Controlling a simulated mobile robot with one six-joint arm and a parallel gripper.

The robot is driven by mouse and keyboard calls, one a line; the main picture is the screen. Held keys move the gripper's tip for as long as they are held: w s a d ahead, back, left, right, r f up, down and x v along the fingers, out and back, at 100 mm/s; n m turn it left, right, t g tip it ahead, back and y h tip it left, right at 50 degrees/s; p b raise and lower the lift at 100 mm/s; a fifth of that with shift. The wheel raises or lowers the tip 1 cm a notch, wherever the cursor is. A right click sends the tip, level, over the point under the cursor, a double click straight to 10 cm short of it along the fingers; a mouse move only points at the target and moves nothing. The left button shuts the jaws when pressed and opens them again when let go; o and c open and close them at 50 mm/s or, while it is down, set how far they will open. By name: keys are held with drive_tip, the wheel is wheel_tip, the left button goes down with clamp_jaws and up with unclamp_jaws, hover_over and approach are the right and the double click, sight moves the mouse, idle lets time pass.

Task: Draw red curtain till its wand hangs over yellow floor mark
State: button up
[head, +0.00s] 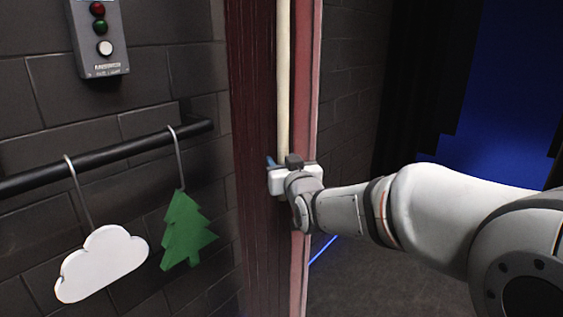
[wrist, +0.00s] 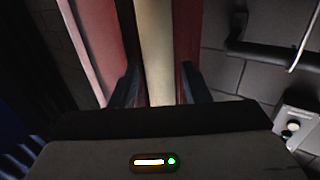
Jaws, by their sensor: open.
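The red curtain (head: 252,120) hangs in narrow folds in the middle of the head view. Its pale cream wand (head: 283,75) hangs upright along it. My gripper (head: 272,163) is at the wand, low on its visible part. In the wrist view the wand (wrist: 155,50) runs between the two dark fingers of my gripper (wrist: 157,88), with gaps at both sides, and red curtain (wrist: 100,35) shows beside it. The fingers are open. The wand's lower end is hidden behind my gripper and arm. No yellow floor mark shows in either view.
A black rail (head: 110,155) on the dark block wall carries a white cloud (head: 100,263) and a green tree (head: 187,230) on hooks. A button box (head: 100,40) is above. Dark floor (head: 365,285) and a blue-lit area (head: 510,90) lie at the right.

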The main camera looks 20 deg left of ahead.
drive_tip(key=shift+c, duration=0.3)
clamp_jaws()
